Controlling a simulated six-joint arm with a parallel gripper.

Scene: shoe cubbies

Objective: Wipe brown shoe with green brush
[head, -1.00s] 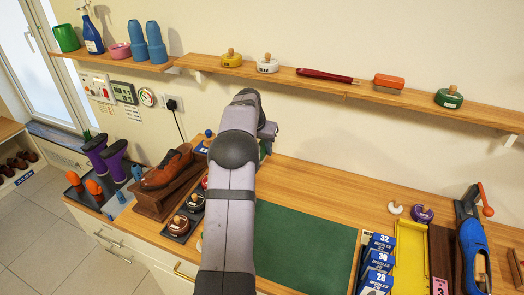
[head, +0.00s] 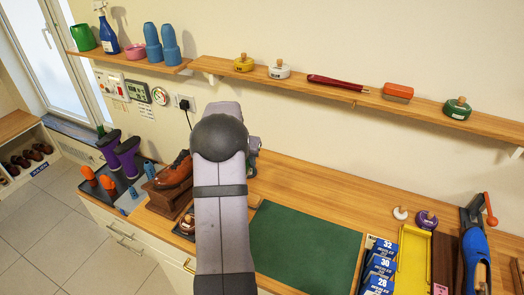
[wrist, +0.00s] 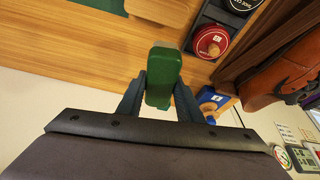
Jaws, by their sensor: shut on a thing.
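The brown shoe (head: 175,170) sits on a wooden stand (head: 166,199) at the left of the workbench, partly hidden behind my arm in the head view. In the wrist view the shoe (wrist: 285,72) is at the right edge. My gripper (wrist: 163,92) is shut on a green block-shaped object, which looks like the green brush (wrist: 163,75), and holds it over the wooden bench. The brush is apart from the shoe, to its left in the wrist view. In the head view my arm hides most of the gripper and brush.
Round tins (wrist: 211,42) stand in a dark tray beside the shoe stand. A blue object (wrist: 212,103) lies near the gripper. A green mat (head: 305,250) covers the bench middle. A wall shelf (head: 330,92) with tins and brushes runs behind. Purple boot forms (head: 126,157) stand at left.

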